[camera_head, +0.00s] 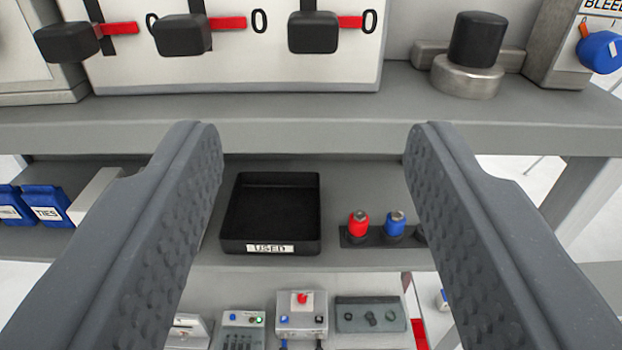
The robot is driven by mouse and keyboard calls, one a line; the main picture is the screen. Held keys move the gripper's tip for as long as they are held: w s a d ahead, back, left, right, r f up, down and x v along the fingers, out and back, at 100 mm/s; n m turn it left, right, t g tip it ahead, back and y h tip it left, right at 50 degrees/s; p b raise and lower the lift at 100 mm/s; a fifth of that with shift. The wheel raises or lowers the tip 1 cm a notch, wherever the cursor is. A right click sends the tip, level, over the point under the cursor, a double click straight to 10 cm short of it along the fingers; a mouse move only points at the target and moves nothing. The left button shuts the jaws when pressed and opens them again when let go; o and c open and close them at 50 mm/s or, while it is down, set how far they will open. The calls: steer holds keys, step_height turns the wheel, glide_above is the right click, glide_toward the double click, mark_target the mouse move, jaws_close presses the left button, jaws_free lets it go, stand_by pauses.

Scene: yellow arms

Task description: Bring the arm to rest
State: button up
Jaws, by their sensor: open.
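My gripper (312,140) shows as two grey, dimpled fingers that reach in from the lower left and lower right. The fingers are wide apart and nothing is between them that they touch. Their tips overlap the front edge of a grey bench top (330,138) in the picture. The rest of my arm is out of view.
A white panel (230,70) with black handles and red tabs stands on the bench, with a black-topped metal cylinder (470,60) to its right. Below, a shelf carries an empty black tray (270,247) labelled USED, red (358,224) and blue (395,222) capped items, and blue bins (46,205).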

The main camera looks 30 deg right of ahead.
steer(key=shift+s+a, duration=0.3)
steer(key=shift+s, duration=0.15)
steer(key=shift+a, duration=0.1)
steer(key=a+f+n+y+b, duration=0.2)
steer(key=a+f, duration=0.4)
steer(key=a, duration=0.3)
steer(key=s+a+f+n+y+b, duration=0.1)
steer(key=a+f+y+b, duration=0.3)
steer(key=a, duration=0.6)
steer(key=a+f+n+y+b, duration=0.3)
steer(key=a+f, duration=0.5)
steer(key=a, duration=0.2)
steer(key=shift+s+a+f+y+b, duration=0.25)
steer(key=shift+s+f+y+b, duration=0.05)
steer(key=shift+s+f, duration=0.05)
steer(key=shift+c, duration=1.4)
